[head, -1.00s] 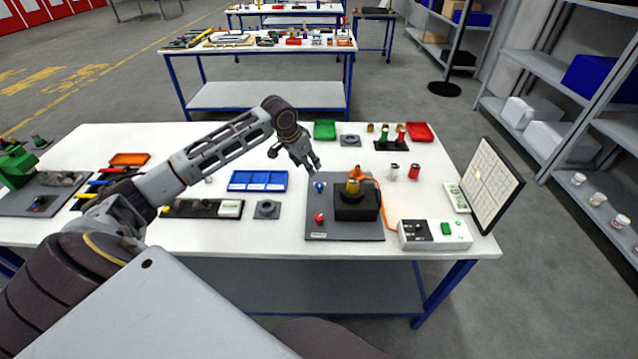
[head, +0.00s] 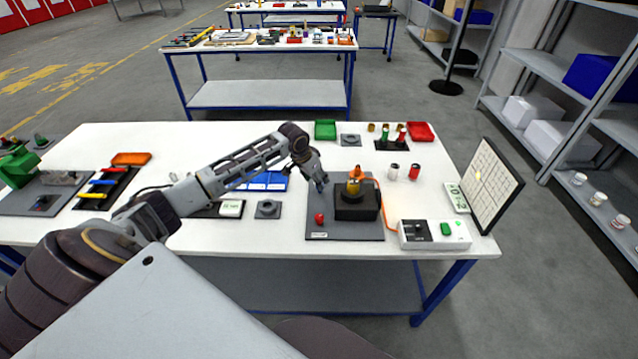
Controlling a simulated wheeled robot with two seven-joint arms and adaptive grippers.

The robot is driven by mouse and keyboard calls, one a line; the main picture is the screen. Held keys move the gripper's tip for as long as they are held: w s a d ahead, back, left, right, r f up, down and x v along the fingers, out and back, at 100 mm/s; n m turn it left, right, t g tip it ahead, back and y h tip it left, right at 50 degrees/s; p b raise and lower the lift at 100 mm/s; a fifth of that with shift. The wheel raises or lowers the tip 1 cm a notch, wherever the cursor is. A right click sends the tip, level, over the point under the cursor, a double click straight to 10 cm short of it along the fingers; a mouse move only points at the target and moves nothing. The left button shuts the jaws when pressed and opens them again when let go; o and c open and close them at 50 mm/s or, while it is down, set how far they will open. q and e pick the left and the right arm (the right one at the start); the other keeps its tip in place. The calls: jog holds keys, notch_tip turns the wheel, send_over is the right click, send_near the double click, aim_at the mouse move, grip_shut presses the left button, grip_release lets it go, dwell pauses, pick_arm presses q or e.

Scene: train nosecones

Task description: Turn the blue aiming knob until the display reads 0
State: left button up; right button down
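The grey baseplate (head: 345,232) on the white bench carries a black block (head: 357,210) with a yellow and orange part on top (head: 354,184). A red knob (head: 319,218) sits at the plate's left front. My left gripper (head: 320,184) points down at the blue aiming knob's place on the plate's left side. Its fingers cover most or all of the knob, and I cannot tell whether they are closed on it. A small display panel (head: 456,198) with green marks stands beside the upright grid board (head: 486,185); its reading is too small to make out. My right gripper is out of view.
A white control box (head: 408,241) with a green button stands at the right front, joined by an orange cable. A blue tray (head: 270,182) lies behind my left arm.

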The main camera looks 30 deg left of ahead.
pick_arm(q)
jog(key=shift+x, duration=1.95)
jog(key=shift+w+f, duration=0.1)
jog(key=shift+f, duration=0.1)
jog(key=c, duration=1)
